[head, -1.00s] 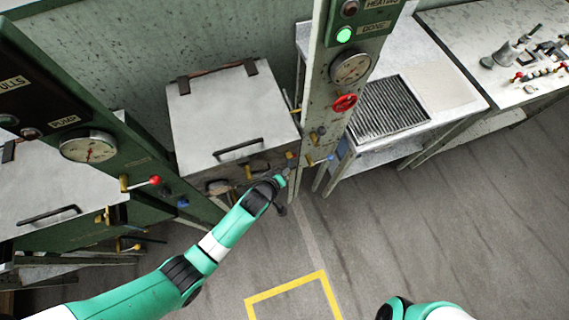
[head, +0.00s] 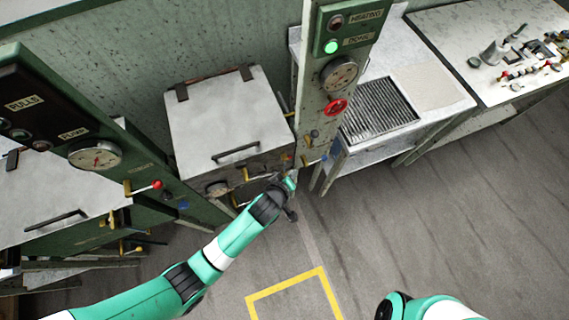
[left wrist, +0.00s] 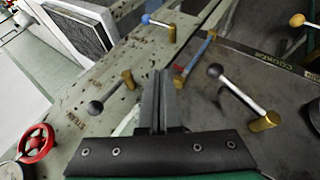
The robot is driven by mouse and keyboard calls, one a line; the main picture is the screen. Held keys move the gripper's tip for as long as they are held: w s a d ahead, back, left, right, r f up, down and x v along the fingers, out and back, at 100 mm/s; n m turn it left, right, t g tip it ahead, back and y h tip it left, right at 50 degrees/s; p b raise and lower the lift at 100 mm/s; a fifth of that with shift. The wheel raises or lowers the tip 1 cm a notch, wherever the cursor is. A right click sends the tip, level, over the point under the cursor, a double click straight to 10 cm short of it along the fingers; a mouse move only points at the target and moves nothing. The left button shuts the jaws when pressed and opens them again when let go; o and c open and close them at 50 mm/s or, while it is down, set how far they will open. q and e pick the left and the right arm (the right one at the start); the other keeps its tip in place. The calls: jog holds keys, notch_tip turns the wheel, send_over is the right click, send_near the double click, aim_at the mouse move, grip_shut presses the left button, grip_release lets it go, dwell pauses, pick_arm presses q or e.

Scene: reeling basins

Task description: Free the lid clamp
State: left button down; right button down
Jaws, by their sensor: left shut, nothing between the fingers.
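The closed basin with a pale grey lid (head: 225,120) and black lid handle stands in the middle of the head view. My left gripper (head: 292,178) is at its front right corner, near the green post. In the left wrist view my left gripper (left wrist: 161,100) is shut and empty, its fingertips between several levers. A black-knobbed lever on a brass pivot (left wrist: 264,121) lies to its right. A blue and brass bar (left wrist: 194,57) sits just beyond the fingertips. I cannot tell which part is the lid clamp. My right gripper is out of view; part of my right arm shows.
The green post carries a gauge (head: 339,73) and a red handwheel (head: 336,107). A black-knobbed lever (left wrist: 97,107) and a blue-knobbed lever (left wrist: 148,20) stand close around my left fingers. A bench with a ribbed grate (head: 380,110) is to the right. The floor in front is clear.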

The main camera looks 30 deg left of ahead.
pick_arm(q)
jog(key=d+r, duration=0.1)
jog(key=d+r+p, duration=0.1)
jog(key=r, duration=0.1)
jog(key=d+r+p, duration=0.1)
jog(key=shift+s+r, duration=0.15)
jog(key=shift+r, duration=0.1)
